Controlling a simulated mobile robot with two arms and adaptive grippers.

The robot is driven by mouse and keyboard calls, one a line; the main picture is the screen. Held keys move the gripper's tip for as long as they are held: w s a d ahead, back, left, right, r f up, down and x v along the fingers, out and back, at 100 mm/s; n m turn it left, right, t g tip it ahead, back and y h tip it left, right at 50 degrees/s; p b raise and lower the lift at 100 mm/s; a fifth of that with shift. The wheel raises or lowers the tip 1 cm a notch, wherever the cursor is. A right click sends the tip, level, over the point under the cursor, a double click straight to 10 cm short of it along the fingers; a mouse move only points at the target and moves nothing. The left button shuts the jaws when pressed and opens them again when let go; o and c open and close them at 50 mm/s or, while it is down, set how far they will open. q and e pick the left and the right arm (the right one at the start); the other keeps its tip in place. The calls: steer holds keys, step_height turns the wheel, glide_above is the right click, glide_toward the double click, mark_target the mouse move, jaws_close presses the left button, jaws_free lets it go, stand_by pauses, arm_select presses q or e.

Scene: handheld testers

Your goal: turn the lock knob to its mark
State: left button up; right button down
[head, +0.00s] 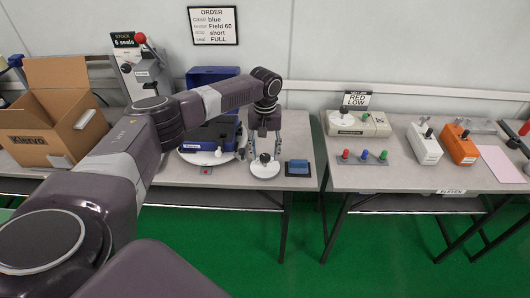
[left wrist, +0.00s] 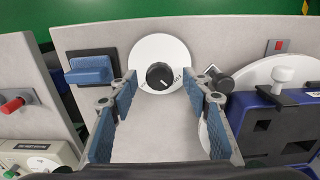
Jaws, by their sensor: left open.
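A black round knob (left wrist: 159,75) with a white pointer line sits on a white disc (left wrist: 146,49) with small dark markings. The pointer appears to face right, toward the markings, but the exact mark is too small to tell. In the head view the white disc (head: 265,171) lies near the table's front edge. My left gripper (head: 263,151) is above it, pointing down. In the left wrist view my left gripper (left wrist: 160,84) is open, its blue-padded fingers on either side of the knob with gaps between. My right gripper is not in view.
A blue block on a dark base (head: 298,168) stands right of the disc. A blue case (head: 212,134) on a white turntable (head: 190,157) stands left. A dark knobbed part (left wrist: 218,79) is close to one finger. A second table (head: 400,180) holds testers and coloured knobs.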

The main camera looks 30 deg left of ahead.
arm_select(q)
steer(key=shift+f, duration=0.3)
steer(key=shift+c, duration=0.2)
steer(key=c, duration=1.1)
steer(key=shift+r, duration=0.1)
